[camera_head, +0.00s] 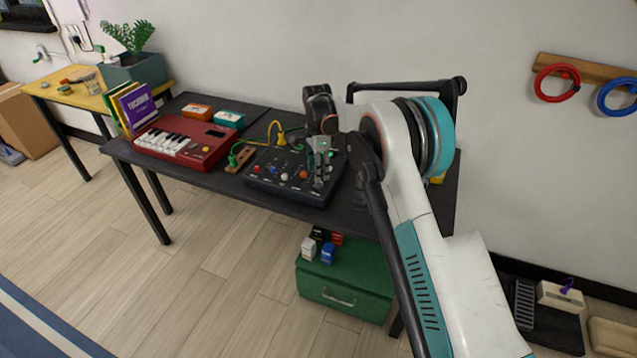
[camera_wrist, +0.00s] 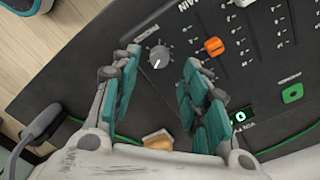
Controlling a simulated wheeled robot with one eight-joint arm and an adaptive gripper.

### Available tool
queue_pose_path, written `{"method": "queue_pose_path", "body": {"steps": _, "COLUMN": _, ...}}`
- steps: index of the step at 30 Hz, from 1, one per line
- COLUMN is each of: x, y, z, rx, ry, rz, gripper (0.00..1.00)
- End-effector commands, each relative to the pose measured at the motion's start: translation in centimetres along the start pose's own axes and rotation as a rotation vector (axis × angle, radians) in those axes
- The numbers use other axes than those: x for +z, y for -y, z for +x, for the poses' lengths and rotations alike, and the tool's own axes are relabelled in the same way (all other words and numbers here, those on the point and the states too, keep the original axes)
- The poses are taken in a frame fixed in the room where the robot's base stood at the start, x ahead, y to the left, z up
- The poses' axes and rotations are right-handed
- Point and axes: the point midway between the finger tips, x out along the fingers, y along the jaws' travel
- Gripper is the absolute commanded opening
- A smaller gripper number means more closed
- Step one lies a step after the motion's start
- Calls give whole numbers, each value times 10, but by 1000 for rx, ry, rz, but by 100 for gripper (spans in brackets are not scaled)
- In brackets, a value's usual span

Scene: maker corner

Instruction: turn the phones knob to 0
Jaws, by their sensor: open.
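The dark mixer (camera_head: 262,187) lies on the black table. In the head view my gripper (camera_head: 321,163) hangs over the mixer's right part.
An orange fader cap (camera_wrist: 213,46) stands close to my right finger. A red keyboard (camera_head: 185,140) and cables lie left of the mixer.

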Motion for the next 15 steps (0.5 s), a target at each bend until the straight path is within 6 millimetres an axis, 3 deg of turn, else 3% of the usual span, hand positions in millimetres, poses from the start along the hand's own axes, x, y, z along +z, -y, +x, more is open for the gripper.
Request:
{"method": "queue_pose_path", "body": {"steps": 1, "x": 0, "y": 0, "z": 12, "rx": 0, "ry": 0, "rz": 0, "gripper": 42}}
{"method": "queue_pose_path", "body": {"steps": 6, "x": 0, "y": 0, "z": 35, "rx": 0, "ry": 0, "rz": 0, "gripper": 42}}
{"method": "queue_pose_path", "body": {"steps": 15, "x": 0, "y": 0, "z": 48, "rx": 0, "ry": 0, "rz": 0, "gripper": 42}}
